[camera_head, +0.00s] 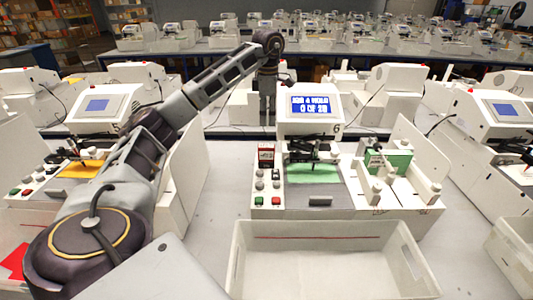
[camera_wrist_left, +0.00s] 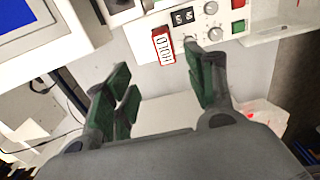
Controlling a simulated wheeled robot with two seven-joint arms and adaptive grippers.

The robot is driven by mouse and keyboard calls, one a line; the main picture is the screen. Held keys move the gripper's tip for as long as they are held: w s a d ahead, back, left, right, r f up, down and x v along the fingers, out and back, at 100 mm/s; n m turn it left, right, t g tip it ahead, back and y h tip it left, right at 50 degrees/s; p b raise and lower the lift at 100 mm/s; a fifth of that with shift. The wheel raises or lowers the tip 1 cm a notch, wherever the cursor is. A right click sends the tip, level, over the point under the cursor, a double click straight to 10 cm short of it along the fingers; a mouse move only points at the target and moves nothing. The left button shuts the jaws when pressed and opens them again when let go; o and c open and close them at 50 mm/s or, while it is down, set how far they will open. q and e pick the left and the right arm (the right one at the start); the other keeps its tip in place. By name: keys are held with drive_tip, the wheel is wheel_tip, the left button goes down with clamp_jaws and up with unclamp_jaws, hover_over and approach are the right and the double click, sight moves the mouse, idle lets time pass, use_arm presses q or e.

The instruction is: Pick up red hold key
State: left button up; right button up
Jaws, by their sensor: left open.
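The red hold key (camera_wrist_left: 163,46) is a small red tag with a white HOLD label. In the left wrist view it lies beside the white panel of knobs and digits, above and between my fingertips. In the head view a red-and-white tag (camera_head: 266,154), likely the same key, stands at the left of the middle plotter (camera_head: 315,172). My left gripper (camera_head: 267,112) hangs down behind and above it. In the left wrist view, my left gripper (camera_wrist_left: 160,78) is open and empty, its green-padded fingers wide apart, not touching the key. My right gripper is not in view.
A white bin (camera_head: 330,268) stands in front of the middle plotter. The plotter's screen (camera_head: 311,106) rises just right of my left gripper. Another plotter with a yellow sheet (camera_head: 83,168) is at the left, partly behind my arm. Grey tabletop (camera_head: 215,190) is clear between them.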

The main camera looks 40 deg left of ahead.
sight(266, 146)
use_arm(q)
drive_tip(key=shift+s+d, duration=0.1)
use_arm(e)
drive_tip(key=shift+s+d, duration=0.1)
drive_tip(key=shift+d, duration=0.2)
use_arm(q)
drive_tip(key=shift+f+b, duration=0.7)
drive_tip(key=shift+f, duration=1.1)
drive_tip(key=shift+f+b, duration=0.45)
drive_tip(key=shift+f, duration=2.05)
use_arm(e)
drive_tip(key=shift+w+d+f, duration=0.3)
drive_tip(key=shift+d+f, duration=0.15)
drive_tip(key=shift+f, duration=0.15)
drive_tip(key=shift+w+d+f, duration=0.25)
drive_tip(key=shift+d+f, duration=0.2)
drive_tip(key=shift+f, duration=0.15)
use_arm(q)
drive_tip(key=shift+s+f, duration=0.2)
drive_tip(key=shift+f, duration=0.55)
drive_tip(key=shift+s+f, duration=0.15)
drive_tip(key=shift+f, duration=1.7)
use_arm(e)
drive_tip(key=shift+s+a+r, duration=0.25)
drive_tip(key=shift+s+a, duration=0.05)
